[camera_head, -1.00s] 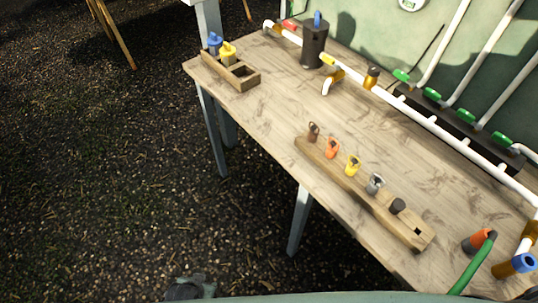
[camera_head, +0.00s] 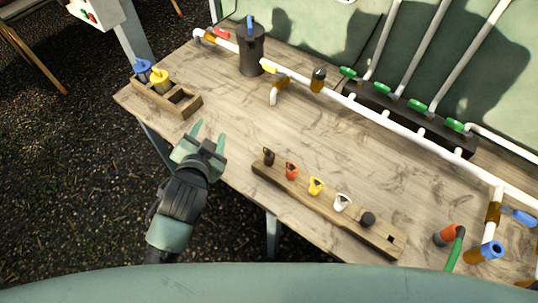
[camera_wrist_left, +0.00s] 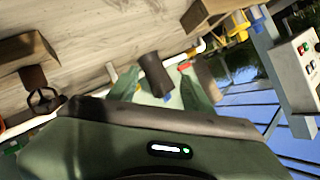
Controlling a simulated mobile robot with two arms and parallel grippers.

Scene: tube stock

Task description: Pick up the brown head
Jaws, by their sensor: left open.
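The brown head (camera_head: 268,156) stands at the left end of a long wooden rack (camera_head: 333,221) on the table. In the left wrist view the dark brown head (camera_wrist_left: 42,98) shows at the left, beside the end of the rack (camera_wrist_left: 25,48). My left gripper (camera_head: 209,132) is open and empty, at the table's front edge, left of the brown head and apart from it. In the left wrist view its fingers (camera_wrist_left: 155,90) are spread. My right gripper is not in view.
The same rack holds orange (camera_head: 291,170), yellow (camera_head: 316,186), white (camera_head: 342,202) and black (camera_head: 368,219) heads. A small wooden box (camera_head: 187,104) with blue and yellow heads stands left. White piping (camera_head: 410,134) runs along the back. The table's middle is clear.

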